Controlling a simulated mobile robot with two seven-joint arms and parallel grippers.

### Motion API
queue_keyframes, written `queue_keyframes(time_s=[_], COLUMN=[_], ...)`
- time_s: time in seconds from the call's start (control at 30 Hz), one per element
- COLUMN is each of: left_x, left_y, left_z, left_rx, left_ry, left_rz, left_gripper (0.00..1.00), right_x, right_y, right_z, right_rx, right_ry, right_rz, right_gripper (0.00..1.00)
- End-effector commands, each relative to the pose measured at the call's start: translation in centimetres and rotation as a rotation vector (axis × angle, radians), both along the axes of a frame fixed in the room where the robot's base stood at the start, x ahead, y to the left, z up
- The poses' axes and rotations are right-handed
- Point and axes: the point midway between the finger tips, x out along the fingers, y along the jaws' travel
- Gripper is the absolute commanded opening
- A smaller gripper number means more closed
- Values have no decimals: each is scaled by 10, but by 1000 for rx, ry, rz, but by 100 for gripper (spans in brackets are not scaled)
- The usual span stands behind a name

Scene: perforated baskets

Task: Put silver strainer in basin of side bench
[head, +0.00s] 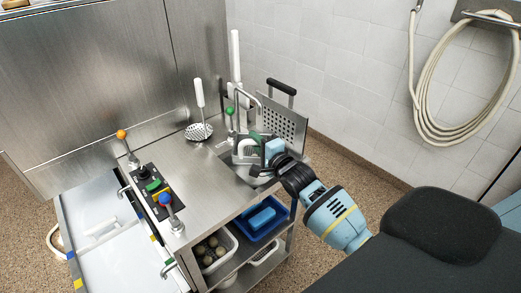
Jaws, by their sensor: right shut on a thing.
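A round perforated silver strainer (199,132) with an upright white handle (199,92) rests on the steel side bench (190,160) near its back edge. The basin (233,172) is sunk in the bench's right end. Several items crowd it, including a white-and-green piece (245,149). My right gripper (259,171) is low over the basin's right edge, to the right of and apart from the strainer with the white handle. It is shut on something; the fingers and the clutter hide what. My left gripper is not in view.
A perforated plate (278,123) with a black handle stands behind the basin, beside the faucet (249,94). Knobbed levers (122,134) and a black control panel (153,188) line the bench's left side. A blue tray (264,220) and white bin (215,250) sit below. The bench's middle is clear.

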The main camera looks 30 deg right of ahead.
Motion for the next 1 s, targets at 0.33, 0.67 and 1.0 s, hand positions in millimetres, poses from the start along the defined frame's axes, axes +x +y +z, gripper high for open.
queue_keyframes(time_s=[0.33,0.67,1.0], left_x=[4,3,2], left_y=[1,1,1], left_z=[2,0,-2], left_rx=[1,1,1], left_ry=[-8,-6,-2], left_rz=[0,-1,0], left_gripper=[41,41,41], right_x=[-4,-4,-4], right_y=[-10,-10,-10], right_z=[-11,-35,-40], right_rx=[0,-1,0], right_ry=[1,-4,-2], right_rz=[1,1,1], right_gripper=[0,0,0])
